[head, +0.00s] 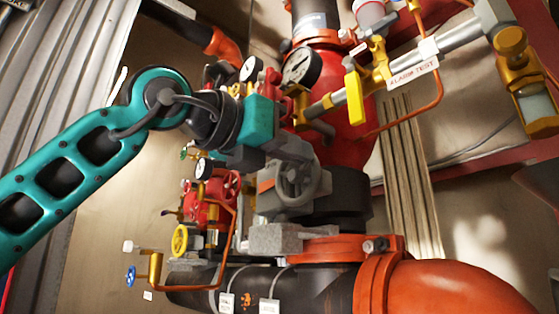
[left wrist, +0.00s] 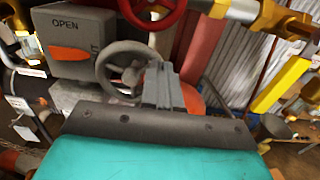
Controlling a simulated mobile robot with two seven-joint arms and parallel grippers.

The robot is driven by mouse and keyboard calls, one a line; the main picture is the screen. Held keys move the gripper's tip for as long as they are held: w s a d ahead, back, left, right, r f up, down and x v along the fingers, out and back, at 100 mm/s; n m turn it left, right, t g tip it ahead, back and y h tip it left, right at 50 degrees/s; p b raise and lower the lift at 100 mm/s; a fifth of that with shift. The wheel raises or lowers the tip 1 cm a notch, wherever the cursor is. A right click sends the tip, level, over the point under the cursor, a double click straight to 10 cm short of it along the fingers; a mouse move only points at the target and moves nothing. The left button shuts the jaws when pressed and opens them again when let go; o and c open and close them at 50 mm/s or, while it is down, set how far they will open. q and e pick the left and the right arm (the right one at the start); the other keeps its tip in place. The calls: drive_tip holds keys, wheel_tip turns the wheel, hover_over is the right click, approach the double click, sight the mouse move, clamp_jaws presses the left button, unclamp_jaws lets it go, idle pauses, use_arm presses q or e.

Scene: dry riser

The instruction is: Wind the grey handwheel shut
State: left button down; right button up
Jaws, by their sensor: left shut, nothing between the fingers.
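The grey handwheel (head: 297,184) is a spoked ring on the front of a grey gearbox (head: 268,201) in the middle of the head view. In the left wrist view the handwheel (left wrist: 106,72) shows left of my fingers. The gearbox (left wrist: 78,30) there reads "OPEN" and has an orange pointer mark. My left gripper (head: 296,152), teal and dark, is just above the handwheel in the head view. Its grey fingers (left wrist: 159,84) are shut and empty, overlapping the wheel's right side in the wrist view. I cannot tell whether they touch it. My right gripper is not in view.
A pressure gauge (head: 302,66) and a yellow lever (head: 354,97) stand above and right of the gripper. A red handwheel (left wrist: 152,8) is close by in the wrist view. An orange pipe (head: 450,289) runs below. A yellow handwheel (head: 180,240) is lower left.

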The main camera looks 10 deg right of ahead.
sight(312, 175)
use_arm(q)
drive_tip(key=shift+s+d+f+b, duration=0.1)
drive_tip(key=shift+d+f+b, duration=0.1)
drive_tip(key=shift+f, duration=0.25)
drive_tip(key=shift+s+d+f+b, duration=0.1)
drive_tip(key=shift+f+b, duration=0.1)
drive_tip(key=shift+f, duration=0.2)
drive_tip(key=shift+f+b, duration=0.35)
drive_tip(key=shift+w+f+b, duration=0.15)
drive_tip(key=shift+f+b, duration=0.3)
drive_tip(key=shift+f, duration=0.1)
drive_tip(key=shift+r, duration=0.2)
drive_tip(key=shift+s+a+f+b, duration=0.1)
drive_tip(key=shift+s+a+b, duration=0.2)
drive_tip(key=shift+a, duration=0.15)
drive_tip(key=v, duration=0.1)
drive_tip(key=b+v, duration=0.1)
drive_tip(key=shift+s+a+r, duration=0.2)
drive_tip(key=shift+a, duration=0.15)
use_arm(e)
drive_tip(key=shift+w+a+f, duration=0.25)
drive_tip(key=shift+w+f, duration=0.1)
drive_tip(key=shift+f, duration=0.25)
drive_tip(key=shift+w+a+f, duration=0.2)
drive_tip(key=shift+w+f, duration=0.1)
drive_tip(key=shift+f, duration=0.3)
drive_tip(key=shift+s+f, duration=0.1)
